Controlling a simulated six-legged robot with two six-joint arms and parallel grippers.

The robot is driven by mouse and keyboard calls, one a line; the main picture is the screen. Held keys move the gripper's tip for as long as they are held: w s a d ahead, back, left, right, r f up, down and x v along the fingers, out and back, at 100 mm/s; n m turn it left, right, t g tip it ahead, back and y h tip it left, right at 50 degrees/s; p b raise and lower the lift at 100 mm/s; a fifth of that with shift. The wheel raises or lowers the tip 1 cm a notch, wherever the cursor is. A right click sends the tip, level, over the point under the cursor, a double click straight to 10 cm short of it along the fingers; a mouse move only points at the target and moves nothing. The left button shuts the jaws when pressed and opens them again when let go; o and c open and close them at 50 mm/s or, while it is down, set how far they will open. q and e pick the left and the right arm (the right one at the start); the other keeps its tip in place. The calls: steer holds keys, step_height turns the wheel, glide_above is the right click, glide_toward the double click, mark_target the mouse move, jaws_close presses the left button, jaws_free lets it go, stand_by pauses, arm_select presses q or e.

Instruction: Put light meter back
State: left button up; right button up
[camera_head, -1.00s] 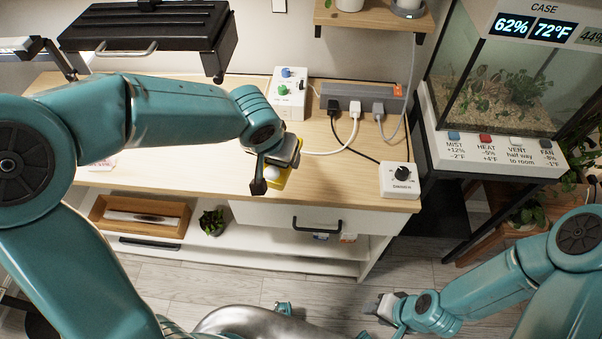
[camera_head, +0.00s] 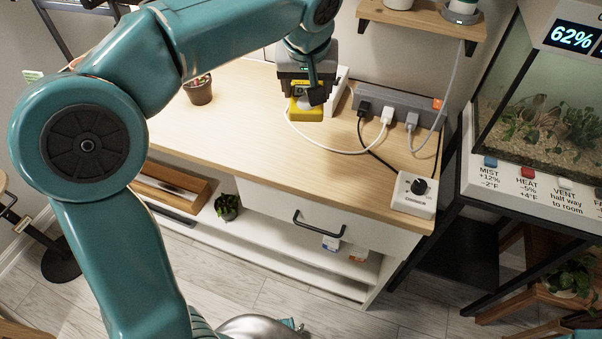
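The light meter (camera_head: 304,113), a small yellow body with a pale round top, is at the back of the wooden bench top (camera_head: 245,130). My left gripper (camera_head: 308,97) points down at it from above, its dark fingers around the meter. It looks shut on the meter; the fingers hide part of it. I cannot tell whether the meter touches the bench. My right gripper is out of view.
A white box (camera_head: 341,86) is partly hidden behind the gripper. A grey power strip (camera_head: 398,101) with cords and a white dimmer box (camera_head: 413,196) stand to the right. A potted plant (camera_head: 198,92) stands left. The bench's middle is clear.

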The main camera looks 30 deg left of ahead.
arm_select(q)
steer(key=shift+s+a+r+n, duration=0.3)
steer(key=shift+a+r, duration=0.05)
steer(key=shift+s+a+f+b, duration=0.1)
steer(key=shift+a+f+b, duration=0.15)
steer(key=shift+b, duration=0.2)
steer(key=b, duration=0.4)
glide_above(299, 159)
steer(key=s, duration=0.1)
steer(key=f, duration=1.4)
steer(key=shift+s+d+f, duration=0.1)
steer(key=shift+s+d, duration=0.05)
steer(key=shift+d, duration=0.25)
steer(key=shift+f, duration=2.25)
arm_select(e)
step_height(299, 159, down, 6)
arm_select(q)
steer(key=shift+b, duration=0.3)
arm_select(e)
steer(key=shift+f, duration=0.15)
arm_select(q)
steer(key=shift+f, duration=0.2)
steer(key=o, duration=1.3)
steer(key=shift+d, duration=0.1)
steer(key=shift+c, duration=0.2)
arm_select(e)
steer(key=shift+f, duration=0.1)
